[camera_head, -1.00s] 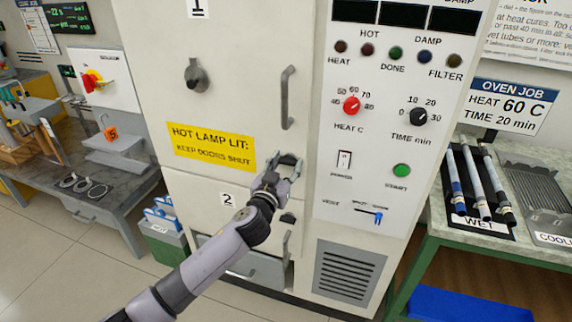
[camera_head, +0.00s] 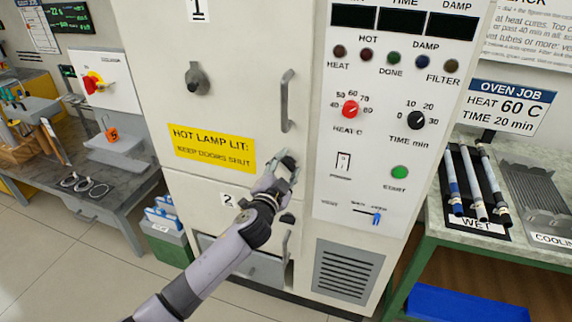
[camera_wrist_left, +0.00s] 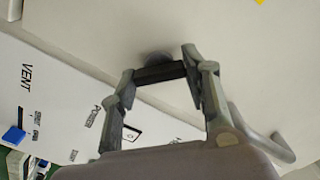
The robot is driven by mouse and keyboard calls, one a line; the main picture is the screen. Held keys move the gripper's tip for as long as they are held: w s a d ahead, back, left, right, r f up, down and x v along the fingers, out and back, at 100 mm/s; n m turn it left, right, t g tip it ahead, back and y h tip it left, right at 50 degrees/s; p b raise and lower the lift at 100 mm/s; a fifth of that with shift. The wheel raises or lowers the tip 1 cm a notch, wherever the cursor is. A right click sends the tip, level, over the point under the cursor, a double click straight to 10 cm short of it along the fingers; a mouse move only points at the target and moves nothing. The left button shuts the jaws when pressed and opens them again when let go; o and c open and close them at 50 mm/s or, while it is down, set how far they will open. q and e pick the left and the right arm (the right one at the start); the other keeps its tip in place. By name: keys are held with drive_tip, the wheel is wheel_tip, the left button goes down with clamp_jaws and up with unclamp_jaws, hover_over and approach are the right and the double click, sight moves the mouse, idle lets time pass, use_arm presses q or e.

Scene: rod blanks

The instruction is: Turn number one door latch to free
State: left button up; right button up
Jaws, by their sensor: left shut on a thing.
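The number one door (camera_head: 232,70) is the upper white cabinet door with a "1" plate, and it looks closed. Its latch (camera_wrist_left: 160,73) is a dark bar on a round base, seen between the fingers in the left wrist view. My left gripper (camera_head: 289,163) is at the lower right corner of this door, below the upright handle (camera_head: 288,98). It is shut on the latch, one finger at each end of the bar. In the head view the fingers mostly hide the latch, so I cannot tell its exact angle there. My right gripper is not in view.
The control panel (camera_head: 385,150) is just right of the latch, with knobs, buttons and a blue-tipped vent slider (camera_head: 376,218). Below are the second door's dark latch (camera_head: 287,218) and handle (camera_head: 285,248). A bench with rods (camera_head: 473,185) stands at the right.

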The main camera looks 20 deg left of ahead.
use_arm(q)
drive_tip(key=m+p, duration=0.1)
drive_tip(key=m, duration=0.4)
drive_tip(key=shift+m, duration=0.3)
drive_tip(key=shift+f+m+p, duration=0.1)
drive_tip(key=shift+m+p, duration=0.45)
drive_tip(key=shift+m, duration=1.25)
drive_tip(key=o, duration=1.2)
drive_tip(key=shift+d, duration=0.1)
drive_tip(key=shift+c, duration=0.2)
drive_tip(key=s, duration=1.2)
drive_tip(key=shift+a, duration=0.25)
